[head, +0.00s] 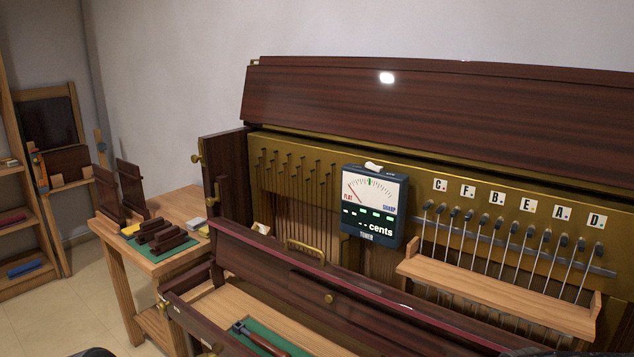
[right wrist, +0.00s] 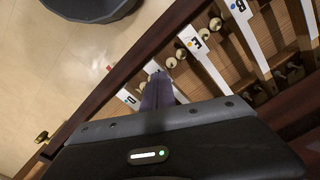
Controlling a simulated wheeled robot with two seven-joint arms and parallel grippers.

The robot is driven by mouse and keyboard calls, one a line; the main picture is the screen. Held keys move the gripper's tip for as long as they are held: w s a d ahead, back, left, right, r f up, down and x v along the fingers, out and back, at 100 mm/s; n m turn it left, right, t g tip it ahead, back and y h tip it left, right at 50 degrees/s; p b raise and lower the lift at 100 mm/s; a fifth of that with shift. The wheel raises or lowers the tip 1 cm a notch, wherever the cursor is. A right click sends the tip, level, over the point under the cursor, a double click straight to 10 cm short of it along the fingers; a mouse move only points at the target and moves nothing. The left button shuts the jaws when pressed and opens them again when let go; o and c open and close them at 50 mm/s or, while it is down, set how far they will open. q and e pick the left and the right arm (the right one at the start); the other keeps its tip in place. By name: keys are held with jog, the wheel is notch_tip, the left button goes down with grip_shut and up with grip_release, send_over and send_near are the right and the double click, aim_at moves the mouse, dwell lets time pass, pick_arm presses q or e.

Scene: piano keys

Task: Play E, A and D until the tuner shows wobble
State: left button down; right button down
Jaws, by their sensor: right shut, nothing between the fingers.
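The tuner (head: 374,205) hangs on the piano's brass plate in the head view. Its needle leans far left toward FLAT and its readout shows dashes before "cents". Letter tags run C, F, B, E (head: 531,207), A (head: 563,213), D (head: 594,220) above the hammers. In the right wrist view are white keys: B (right wrist: 240,8), E (right wrist: 197,45) with an orange dot, and D (right wrist: 128,97). My right gripper (right wrist: 157,80) is shut and empty. Its fingertips cover most of the key between E and D; contact cannot be told.
A wooden side table (head: 192,208) stands left of the piano with dark blocks on a green mat. A shelf (head: 22,215) stands at the far left. The piano's long dark front board (head: 290,262) lies before the hammers. Brass round parts (right wrist: 171,62) sit among the keys.

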jog(key=shift+f+b, duration=0.3)
jog(key=shift+f, duration=0.3)
notch_tip(320, 180, up, 10)
jog(key=p, duration=0.6)
jog(key=shift+r+p, duration=0.15)
jog(key=shift+p, duration=0.25)
dwell(1.3)
